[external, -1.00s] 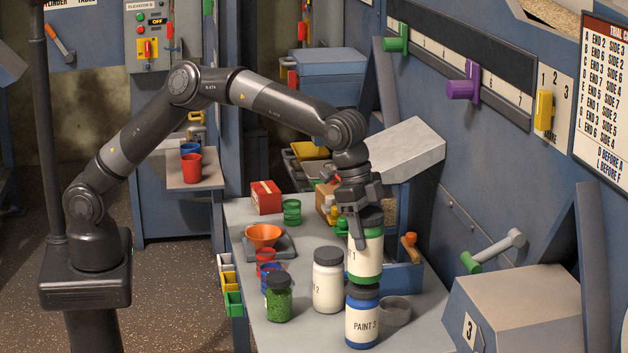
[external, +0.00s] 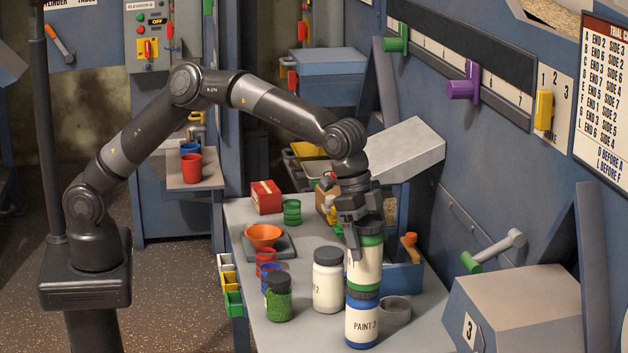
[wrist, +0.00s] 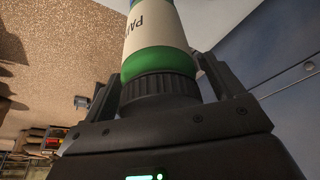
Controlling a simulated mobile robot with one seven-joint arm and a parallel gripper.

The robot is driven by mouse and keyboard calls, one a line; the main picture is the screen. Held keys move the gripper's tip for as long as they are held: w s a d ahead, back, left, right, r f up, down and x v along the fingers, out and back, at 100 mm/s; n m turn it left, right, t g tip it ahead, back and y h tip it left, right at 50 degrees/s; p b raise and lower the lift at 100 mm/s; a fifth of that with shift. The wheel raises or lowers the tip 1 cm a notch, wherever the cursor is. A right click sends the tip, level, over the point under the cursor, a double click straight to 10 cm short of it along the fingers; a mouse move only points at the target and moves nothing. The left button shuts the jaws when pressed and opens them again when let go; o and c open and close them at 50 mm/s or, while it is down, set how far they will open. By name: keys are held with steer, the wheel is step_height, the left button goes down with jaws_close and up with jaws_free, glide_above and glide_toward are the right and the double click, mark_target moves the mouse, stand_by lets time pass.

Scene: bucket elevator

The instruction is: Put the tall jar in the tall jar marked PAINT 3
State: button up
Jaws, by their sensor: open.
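A tall jar with a cream label and green bands (external: 364,268) stands upright on the dark lid of the jar marked PAINT 3 (external: 362,325), which has a cream label and blue bands. The upper jar appears to rest on that lid. My gripper (external: 360,240) is open around the upper jar's top, with a finger on each side. In the wrist view the green-banded jar (wrist: 160,45) shows its ribbed dark lid between the spread fingers (wrist: 160,72). Part of its lid is hidden by my gripper in the external view.
A white jar (external: 328,282) stands close on the left, with a green jar (external: 279,300) beyond it. A grey round container (external: 396,310) is just right of PAINT 3. A blue box with an orange-knobbed handle (external: 408,245) stands behind. The table's front right is clear.

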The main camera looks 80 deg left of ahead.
steer(key=v, duration=1.1)
steer(key=shift+r, duration=0.1)
steer(key=s+a+r+n+t+y, duration=0.1)
steer(key=s+a+r+n, duration=0.15)
steer(key=s+a, duration=0.8)
steer(key=s+a+r+n+t+y, duration=0.1)
steer(key=s+a+r+n+y, duration=0.35)
steer(key=a, duration=1.05)
steer(key=s+a+f+h, duration=0.1)
steer(key=s+a+f, duration=0.2)
steer(key=s, duration=0.3)
steer(key=s+a+f+n+h, duration=0.1)
steer(key=s+a+f, duration=0.2)
steer(key=s+a, duration=0.3)
steer(key=s+a+f+n+t+h, duration=0.1)
steer(key=s+a+f, duration=0.3)
steer(key=s, duration=0.4)
steer(key=shift+a, duration=0.6)
